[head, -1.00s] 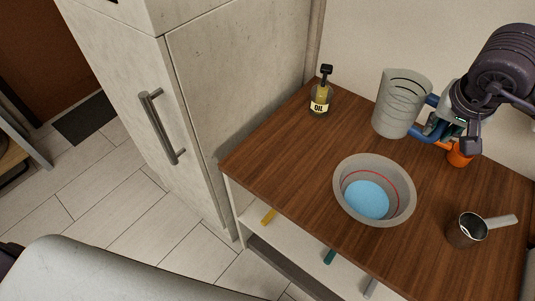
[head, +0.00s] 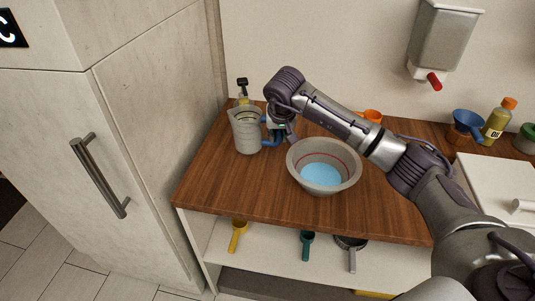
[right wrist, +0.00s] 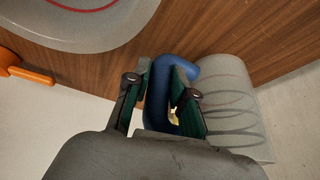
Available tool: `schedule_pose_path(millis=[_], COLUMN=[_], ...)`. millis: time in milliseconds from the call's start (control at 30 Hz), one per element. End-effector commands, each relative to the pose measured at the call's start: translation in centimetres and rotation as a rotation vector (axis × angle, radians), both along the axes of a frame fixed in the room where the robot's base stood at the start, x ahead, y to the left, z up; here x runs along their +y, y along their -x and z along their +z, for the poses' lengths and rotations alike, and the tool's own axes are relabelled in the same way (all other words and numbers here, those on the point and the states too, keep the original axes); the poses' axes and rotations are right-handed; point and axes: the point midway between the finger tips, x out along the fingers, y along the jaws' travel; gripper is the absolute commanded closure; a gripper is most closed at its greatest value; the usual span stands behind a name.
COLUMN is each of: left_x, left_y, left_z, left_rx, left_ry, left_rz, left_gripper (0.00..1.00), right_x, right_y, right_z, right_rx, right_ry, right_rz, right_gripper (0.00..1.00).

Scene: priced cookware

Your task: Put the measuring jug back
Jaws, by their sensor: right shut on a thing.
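The measuring jug (head: 246,131) is translucent grey with dark ring marks and a blue handle. It is upright at the left end of the wooden counter, in front of the oil bottle (head: 243,89), which it mostly hides. I cannot tell whether its base touches the wood. My right gripper (head: 275,131) is at the jug's right side, shut on the handle. In the right wrist view the blue handle (right wrist: 159,88) lies between the two fingers, with the jug body (right wrist: 235,105) to the right. My left gripper is not in view.
A grey bowl (head: 345,182) with blue inside stands to the right of the jug, below my right arm. An orange object (head: 371,115) is behind the arm. A tall cabinet (head: 150,110) borders the counter's left. Scoops, including a yellow one (head: 236,236), are below the counter.

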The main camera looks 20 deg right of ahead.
Motion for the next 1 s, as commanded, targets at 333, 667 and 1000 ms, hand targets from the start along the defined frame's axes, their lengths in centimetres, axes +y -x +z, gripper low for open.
schedule_pose_path(millis=[333, 667, 1000], left_x=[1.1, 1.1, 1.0], left_y=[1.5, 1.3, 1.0], left_z=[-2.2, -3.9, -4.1], left_rx=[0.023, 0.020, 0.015], left_ry=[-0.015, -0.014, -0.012], left_rz=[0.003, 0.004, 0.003], left_gripper=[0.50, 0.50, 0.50], right_x=[1.8, 1.8, 1.7], right_y=[-1.4, -1.4, -1.4], right_z=[-2.6, -5.2, -5.6], right_rx=[0.000, -0.003, -0.001], right_ry=[-0.001, -0.001, 0.000], right_rz=[-0.001, 0.000, -0.001], right_gripper=[1.00, 1.00, 0.68])
